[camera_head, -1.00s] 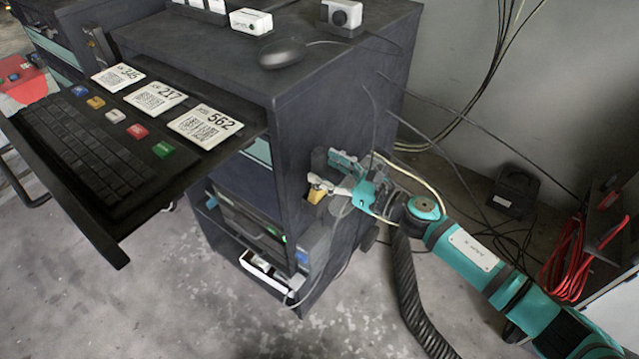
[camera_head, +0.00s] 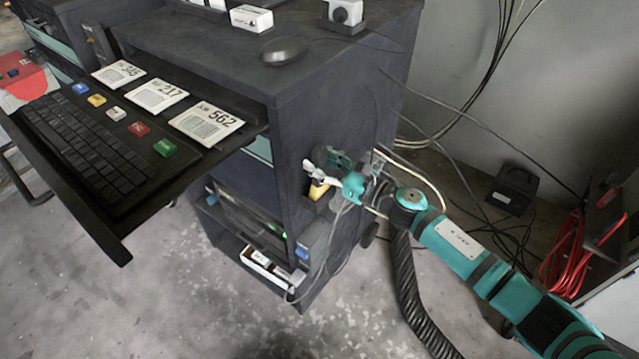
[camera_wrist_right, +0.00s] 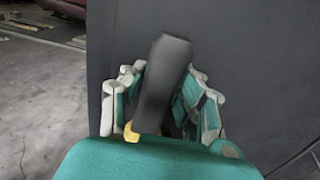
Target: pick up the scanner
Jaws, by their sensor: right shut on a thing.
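The scanner (camera_head: 318,190) is a small black and yellow device at the right side wall of the dark cabinet. In the right wrist view its black body (camera_wrist_right: 163,80) stands between my fingers, with a bit of yellow low down. My right gripper (camera_head: 319,164) is shut on the scanner, with teal and pale fingers on both sides of it. The scanner's lower part is partly hidden in the head view, and I cannot tell whether it still touches its holder. My left gripper is not in view.
The dark cabinet (camera_head: 300,80) stands close to my right gripper. A keyboard tray (camera_head: 118,250) with number cards juts out at left. A cable hangs below the gripper. More cables, a black box (camera_head: 512,190) and red cable (camera_head: 567,255) lie at right.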

